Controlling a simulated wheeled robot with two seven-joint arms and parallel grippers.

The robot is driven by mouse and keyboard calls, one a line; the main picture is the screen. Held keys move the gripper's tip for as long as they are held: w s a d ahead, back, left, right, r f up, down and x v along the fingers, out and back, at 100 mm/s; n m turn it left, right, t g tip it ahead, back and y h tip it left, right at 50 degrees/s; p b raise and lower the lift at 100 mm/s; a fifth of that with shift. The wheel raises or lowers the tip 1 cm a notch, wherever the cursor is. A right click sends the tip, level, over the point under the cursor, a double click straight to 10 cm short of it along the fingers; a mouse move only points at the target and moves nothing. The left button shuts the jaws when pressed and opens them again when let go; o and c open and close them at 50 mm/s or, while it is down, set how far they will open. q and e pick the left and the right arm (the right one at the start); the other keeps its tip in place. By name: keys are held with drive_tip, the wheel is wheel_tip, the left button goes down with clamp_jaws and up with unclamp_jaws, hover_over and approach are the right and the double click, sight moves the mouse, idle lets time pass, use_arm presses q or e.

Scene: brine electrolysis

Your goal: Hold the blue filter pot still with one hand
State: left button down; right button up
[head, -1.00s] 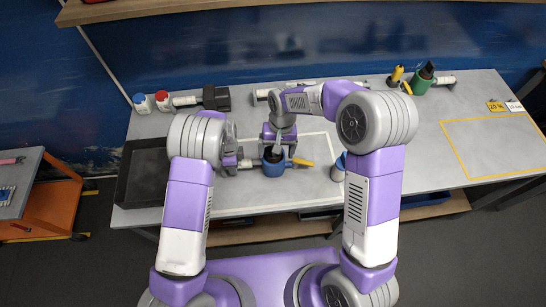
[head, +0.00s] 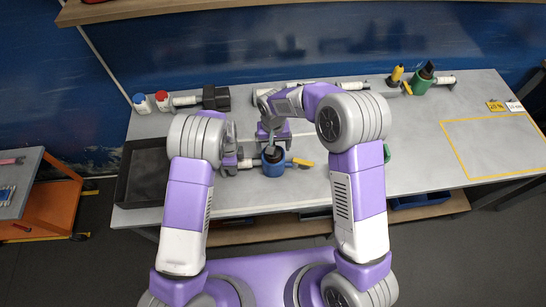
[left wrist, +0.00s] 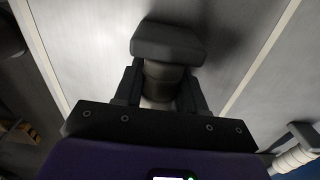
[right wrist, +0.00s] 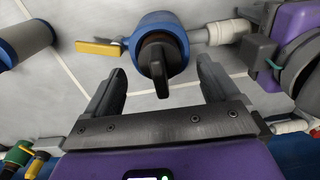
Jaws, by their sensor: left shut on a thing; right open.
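The blue filter pot (head: 273,168) stands upright on the table, with a black knob on top. It also shows in the right wrist view (right wrist: 178,28). A white pipe (head: 248,163) leaves one side and a yellow handle (head: 303,162) the other. My left gripper (head: 232,161) is shut on a grey cylindrical fitting (left wrist: 162,82) in line with that pipe, beside the pot. A dark block (left wrist: 168,42) caps the fitting. My right gripper (right wrist: 160,88) is open over the pot. The knob (right wrist: 157,62) shows in front of its fingers, and I see no grip on it.
A black tray (head: 125,183) lies at the table's left. Bottles with blue (head: 140,98) and red (head: 162,96) caps stand behind it. A green container (head: 421,82) is at the back right. The yellow-outlined area (head: 492,145) is clear. A blue-ended cylinder (right wrist: 28,40) lies near the pot.

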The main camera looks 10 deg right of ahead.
drive_tip(key=shift+f, duration=1.75)
drive_tip(key=c, duration=1.3)
drive_tip(key=shift+c, duration=0.3)
drive_tip(key=shift+r, duration=0.2)
drive_tip(key=shift+r, duration=4.35)
use_arm(q)
drive_tip(key=c, duration=0.6)
unclamp_jaws()
drive_tip(key=shift+o, duration=0.2)
